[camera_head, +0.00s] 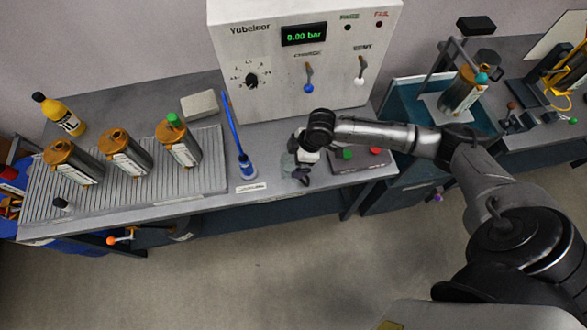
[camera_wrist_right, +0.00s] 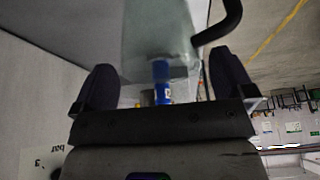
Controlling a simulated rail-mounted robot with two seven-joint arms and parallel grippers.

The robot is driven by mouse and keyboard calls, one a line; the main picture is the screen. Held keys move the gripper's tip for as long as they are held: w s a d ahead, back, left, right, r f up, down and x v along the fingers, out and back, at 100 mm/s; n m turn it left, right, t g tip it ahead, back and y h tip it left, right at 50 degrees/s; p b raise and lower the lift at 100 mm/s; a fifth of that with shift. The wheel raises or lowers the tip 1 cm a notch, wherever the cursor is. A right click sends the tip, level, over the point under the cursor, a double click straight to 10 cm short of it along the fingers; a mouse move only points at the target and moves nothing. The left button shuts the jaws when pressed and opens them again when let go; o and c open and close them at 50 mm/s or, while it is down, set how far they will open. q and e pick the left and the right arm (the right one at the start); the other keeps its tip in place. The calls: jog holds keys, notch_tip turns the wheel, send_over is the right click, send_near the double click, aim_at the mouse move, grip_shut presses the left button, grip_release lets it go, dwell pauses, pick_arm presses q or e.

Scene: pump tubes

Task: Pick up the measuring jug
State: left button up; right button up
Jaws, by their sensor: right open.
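The measuring jug (camera_head: 287,166) is a see-through grey vessel on the bench in front of the white panel, partly hidden by my right gripper. In the right wrist view the jug (camera_wrist_right: 152,32) is close ahead, its near edge between the two dark fingers. Its black curved handle (camera_wrist_right: 222,28) rises on the right, near the right finger. My right gripper (camera_head: 303,158) is at the jug in the head view. It is open, with a finger to each side in the right wrist view (camera_wrist_right: 163,82). Contact cannot be told. My left gripper is out of view.
A blue tall-handled tool (camera_head: 246,165) stands just left of the jug. A dark plate (camera_head: 362,166) with green and red buttons lies to its right. A ribbed tray (camera_head: 215,180) with several orange-topped cylinders is at left. The panel (camera_head: 300,85) stands behind.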

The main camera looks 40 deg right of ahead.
jog(key=shift+x, duration=1.2)
jog(key=c, duration=0.8)
